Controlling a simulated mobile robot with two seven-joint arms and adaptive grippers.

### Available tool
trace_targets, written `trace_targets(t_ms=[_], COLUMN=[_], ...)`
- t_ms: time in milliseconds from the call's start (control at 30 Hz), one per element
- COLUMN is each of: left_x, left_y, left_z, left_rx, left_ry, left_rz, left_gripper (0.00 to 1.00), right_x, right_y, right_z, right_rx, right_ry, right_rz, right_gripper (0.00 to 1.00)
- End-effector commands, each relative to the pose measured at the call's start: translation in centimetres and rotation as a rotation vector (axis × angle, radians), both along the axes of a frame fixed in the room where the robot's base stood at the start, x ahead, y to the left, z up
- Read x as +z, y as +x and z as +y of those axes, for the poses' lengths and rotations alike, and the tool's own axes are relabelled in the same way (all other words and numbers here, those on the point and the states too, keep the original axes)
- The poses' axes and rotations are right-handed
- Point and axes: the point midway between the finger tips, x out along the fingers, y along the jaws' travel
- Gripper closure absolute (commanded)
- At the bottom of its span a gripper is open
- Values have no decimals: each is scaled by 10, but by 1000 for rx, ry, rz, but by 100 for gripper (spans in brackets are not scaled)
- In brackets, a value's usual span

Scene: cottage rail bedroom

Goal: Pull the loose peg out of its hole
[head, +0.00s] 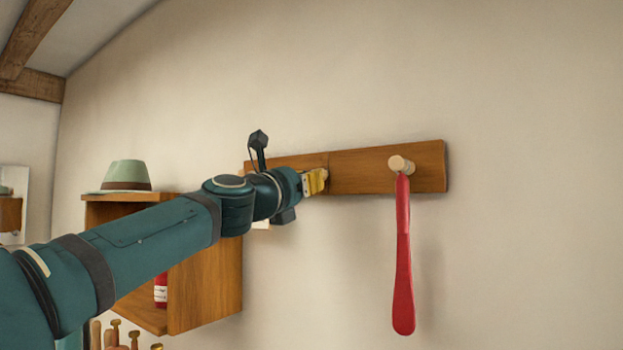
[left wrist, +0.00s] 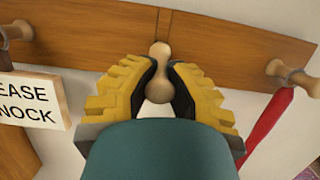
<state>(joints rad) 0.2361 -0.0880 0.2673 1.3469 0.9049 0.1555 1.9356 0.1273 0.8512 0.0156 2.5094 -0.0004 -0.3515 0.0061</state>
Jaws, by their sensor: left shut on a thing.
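The wooden rail (head: 370,172) is fixed to the wall. My left gripper (head: 318,181) is at the rail's middle, with yellow fingers shut on a pale wooden peg (left wrist: 160,72). In the left wrist view the gripper (left wrist: 160,90) has one finger on each side of the peg's rounded end. The peg's inner end meets the rail, beside a thin vertical line in the wood; whether it is still seated in its hole I cannot tell. My right gripper is not in view.
A red shoehorn (head: 403,260) hangs from the right peg (head: 401,164). A white sign (left wrist: 28,100) hangs below the left peg (left wrist: 14,32). A wooden shelf box (head: 206,290) with a green hat (head: 126,176) on top stands at left. Wall right of the rail is clear.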

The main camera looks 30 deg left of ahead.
Motion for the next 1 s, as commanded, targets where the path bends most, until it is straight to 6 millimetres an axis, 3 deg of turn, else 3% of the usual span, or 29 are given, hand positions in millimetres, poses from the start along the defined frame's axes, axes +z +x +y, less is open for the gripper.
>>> trace_targets(t_ms=[1000], left_x=[-7], left_y=[-27], left_z=[2], left_rx=[0], left_ry=[0], left_rz=[0], left_gripper=[100], right_x=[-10], right_y=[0], right_z=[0], right_rx=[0], right_ry=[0], right_rz=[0], right_gripper=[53])
